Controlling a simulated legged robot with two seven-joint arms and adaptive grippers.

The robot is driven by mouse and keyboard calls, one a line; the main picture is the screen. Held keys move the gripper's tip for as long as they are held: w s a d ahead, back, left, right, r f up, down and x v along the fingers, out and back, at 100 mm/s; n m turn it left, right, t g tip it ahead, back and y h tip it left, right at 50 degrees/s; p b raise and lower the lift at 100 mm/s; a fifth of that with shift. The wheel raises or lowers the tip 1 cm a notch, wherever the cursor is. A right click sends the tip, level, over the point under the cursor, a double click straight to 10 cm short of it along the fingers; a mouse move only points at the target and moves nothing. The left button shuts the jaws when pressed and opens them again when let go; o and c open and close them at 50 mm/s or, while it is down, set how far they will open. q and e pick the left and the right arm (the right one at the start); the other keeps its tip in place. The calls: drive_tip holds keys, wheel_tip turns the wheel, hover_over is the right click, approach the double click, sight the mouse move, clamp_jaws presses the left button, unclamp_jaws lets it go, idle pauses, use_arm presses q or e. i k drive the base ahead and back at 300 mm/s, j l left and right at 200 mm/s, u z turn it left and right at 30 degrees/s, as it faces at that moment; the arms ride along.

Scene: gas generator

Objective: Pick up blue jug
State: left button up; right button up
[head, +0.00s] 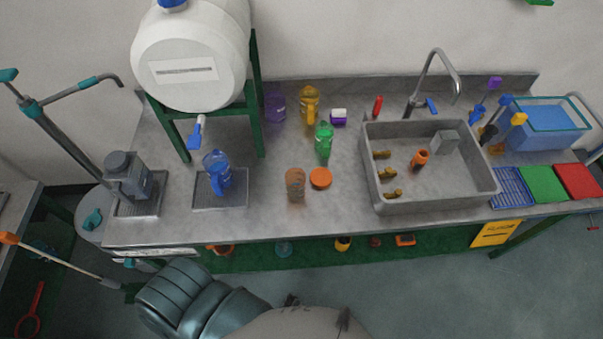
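The blue jug (216,172) stands upright on a small grey drip tray (236,202) at the left of the metal bench. It is below the blue tap (197,132) of a large white tank (192,55). Its handle faces the front of the bench. Nothing holds the jug. Neither of my grippers can be made out in the head view. Rounded teal and grey parts, probably my own body, fill the bottom of the view in front of the bench, well apart from the jug.
The tank's green stand (254,95) rises around the jug's area. A grey container (130,172) stands left of the jug. An orange jar (295,184) and a green bottle (324,143) stand to its right. A sink (430,202) lies further right.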

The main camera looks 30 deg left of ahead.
sight(216, 164)
drive_tip(key=u, duration=1.3)
